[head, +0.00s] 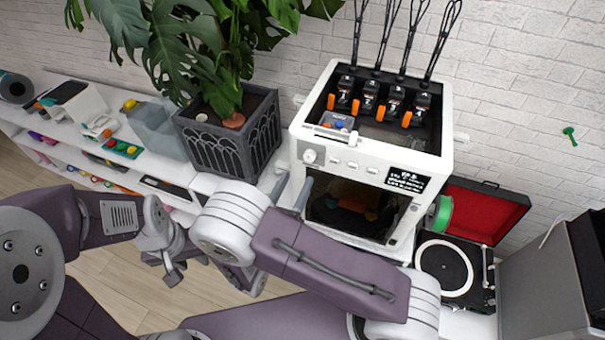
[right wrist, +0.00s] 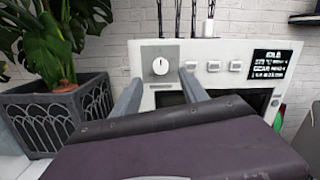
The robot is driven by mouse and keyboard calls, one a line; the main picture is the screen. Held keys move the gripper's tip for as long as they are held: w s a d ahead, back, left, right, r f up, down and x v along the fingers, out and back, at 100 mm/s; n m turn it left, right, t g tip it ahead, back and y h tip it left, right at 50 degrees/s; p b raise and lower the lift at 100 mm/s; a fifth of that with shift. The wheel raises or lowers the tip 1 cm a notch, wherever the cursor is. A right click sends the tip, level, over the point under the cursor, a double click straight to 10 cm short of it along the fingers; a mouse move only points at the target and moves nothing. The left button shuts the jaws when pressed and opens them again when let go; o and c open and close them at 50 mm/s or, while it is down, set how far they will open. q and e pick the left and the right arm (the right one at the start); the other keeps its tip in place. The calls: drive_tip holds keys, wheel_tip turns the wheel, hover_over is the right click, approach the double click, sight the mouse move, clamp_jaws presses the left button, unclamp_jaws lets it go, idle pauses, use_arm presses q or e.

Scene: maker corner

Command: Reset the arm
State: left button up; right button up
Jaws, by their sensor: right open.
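My right arm (head: 330,265) is folded across the front of the white 3D printer (head: 365,172). My right gripper (head: 291,191) is open, with its two grey fingers apart and nothing seen between them. It points at the printer's left front, just below the round knob (head: 310,156). In the right wrist view the fingers (right wrist: 160,97) show on either side below the knob (right wrist: 160,66); I cannot tell whether they touch the printer. My left gripper (head: 174,268) hangs over the floor at the lower left, partly overlapped by arm parts; its jaws are unclear.
A potted plant in a dark planter (head: 228,138) stands close left of the printer. A turntable with an open red lid (head: 485,212) is at the right, beside a grey box (head: 545,275). A white shelf (head: 60,125) with small items runs left. The wooden floor (head: 110,290) looks clear.

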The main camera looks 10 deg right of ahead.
drive_tip(key=shift+v, duration=1.2)
drive_tip(key=shift+r, duration=0.1)
